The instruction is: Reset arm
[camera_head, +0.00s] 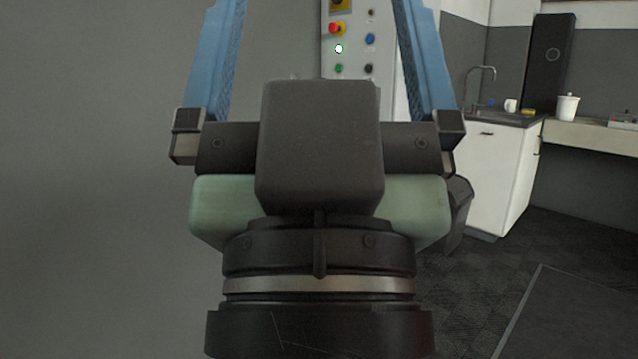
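My gripper (318,42) fills the middle of the view and points upward in the picture. Its two blue fingers (216,60) stand wide apart, and nothing shows between them except the background. The fingertips run past the top edge of the frame. My gripper's body hides the panel's lower part.
A plain grey wall (90,180) takes up the left. At right are a white sink cabinet (494,180) with a tap (480,85), a counter (590,135) with a white pot (567,107), and a dark bin (458,212). Dark floor (470,290) lies open at the lower right.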

